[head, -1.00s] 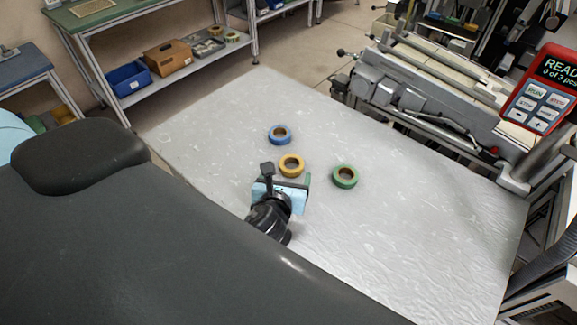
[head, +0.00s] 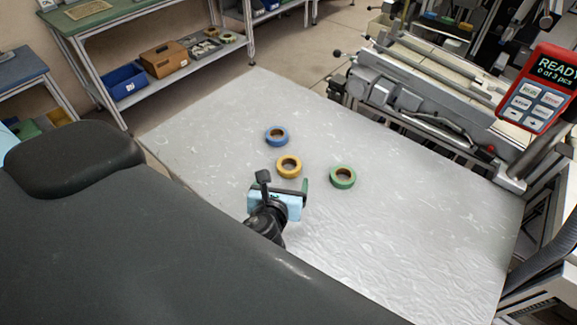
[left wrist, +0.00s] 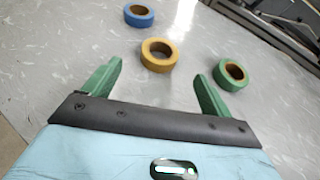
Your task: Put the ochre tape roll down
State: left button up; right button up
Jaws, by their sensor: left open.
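The ochre tape roll (head: 289,167) lies flat on the grey table (head: 400,220), just beyond my left gripper (head: 285,185). In the left wrist view the ochre tape roll (left wrist: 159,55) is ahead of the two green fingers of my left gripper (left wrist: 157,80), with a gap between. The fingers are spread wide, with nothing held. A blue tape roll (head: 277,136) lies farther back, also in the left wrist view (left wrist: 139,16). A green tape roll (head: 343,177) lies to the right; in the left wrist view it (left wrist: 231,74) is behind the right finger. My right gripper is out of view.
A grey machine with rollers (head: 420,95) stands along the table's far right side. A red handheld display (head: 540,88) is at the right. A shelf (head: 190,62) with a blue bin (head: 125,80) and boxes stands behind. The table's front right is clear.

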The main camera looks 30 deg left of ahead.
aim_at(290, 157)
pick_arm(q)
jog(key=shift+b+x, duration=0.3)
jog(key=shift+x, duration=3.6)
jog(key=c, duration=1.2)
jog(key=shift+r, duration=0.1)
jog(key=shift+r, duration=0.55)
notch_tip(290, 157, up, 3)
jog(key=shift+f+p, duration=0.2)
jog(key=shift+p, duration=0.2)
jog(key=s+d, duration=0.2)
jog(key=s, duration=0.2)
jog(key=s+d, duration=0.3)
jog(key=s, duration=0.2)
jog(key=s+d+r, duration=0.1)
jog(key=s+d, duration=0.2)
jog(key=s, duration=0.2)
